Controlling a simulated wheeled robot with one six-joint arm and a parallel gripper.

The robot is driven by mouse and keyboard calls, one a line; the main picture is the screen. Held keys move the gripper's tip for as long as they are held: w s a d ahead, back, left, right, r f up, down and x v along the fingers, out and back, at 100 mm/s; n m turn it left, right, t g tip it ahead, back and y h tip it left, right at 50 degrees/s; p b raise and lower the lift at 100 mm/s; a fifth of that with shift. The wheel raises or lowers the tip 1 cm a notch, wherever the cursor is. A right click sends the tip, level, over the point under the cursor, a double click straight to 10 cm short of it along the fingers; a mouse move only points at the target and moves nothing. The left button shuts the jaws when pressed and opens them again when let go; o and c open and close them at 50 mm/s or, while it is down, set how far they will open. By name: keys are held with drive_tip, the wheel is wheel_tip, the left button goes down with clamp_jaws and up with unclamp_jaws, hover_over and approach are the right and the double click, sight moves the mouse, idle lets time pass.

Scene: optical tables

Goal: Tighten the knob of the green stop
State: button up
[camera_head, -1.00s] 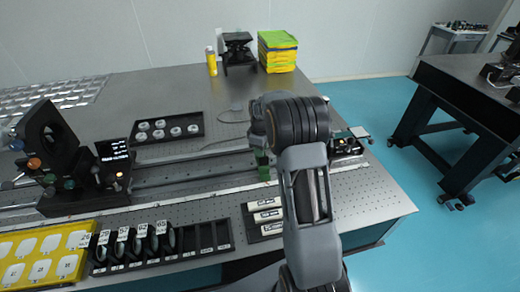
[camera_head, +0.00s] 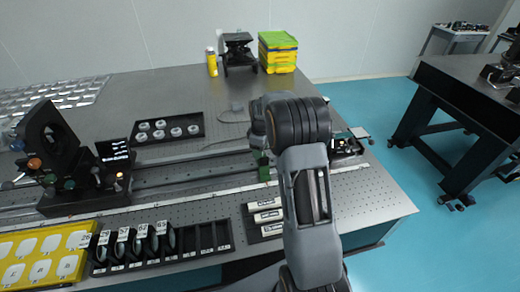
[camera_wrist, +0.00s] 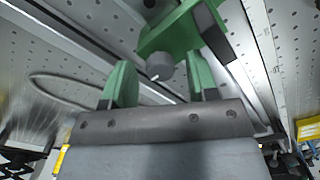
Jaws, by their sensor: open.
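The green stop (camera_wrist: 178,30) shows at the top of the wrist view, on the rail. Its grey knob (camera_wrist: 160,68) faces my gripper. In the head view the green stop (camera_head: 263,168) sits on the rail, just left of my arm, which partly covers it. My gripper (camera_wrist: 160,76) is open, with one green finger on each side of the knob in the picture. I see a gap between the knob and each finger, and cannot tell how deep the knob sits between them. In the head view my arm hides most of the gripper.
The rail (camera_head: 190,176) runs across the optical table (camera_head: 330,215). A black mount (camera_head: 65,160) stands at its left. Near the front are a rack of lenses (camera_head: 165,245), a yellow tray (camera_head: 40,258) and a holder with white labelled pieces (camera_head: 266,222). A tray of discs (camera_head: 167,130) lies behind the rail.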

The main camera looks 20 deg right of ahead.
wheel_tip(320, 180, up, 14)
idle(0.6)
drive_tip(key=shift+f, duration=0.1)
idle(0.4)
drive_tip(key=s+a+m+t, duration=0.1)
drive_tip(key=s+a+m, duration=0.3)
drive_tip(key=s, duration=0.8)
drive_tip(key=s+a+f+m+t, duration=0.1)
drive_tip(key=s+a+m, duration=0.4)
drive_tip(key=s, duration=0.7)
drive_tip(key=shift+s+a+t, duration=0.35)
drive_tip(key=shift+a+t, duration=0.45)
drive_tip(key=shift+a, duration=0.4)
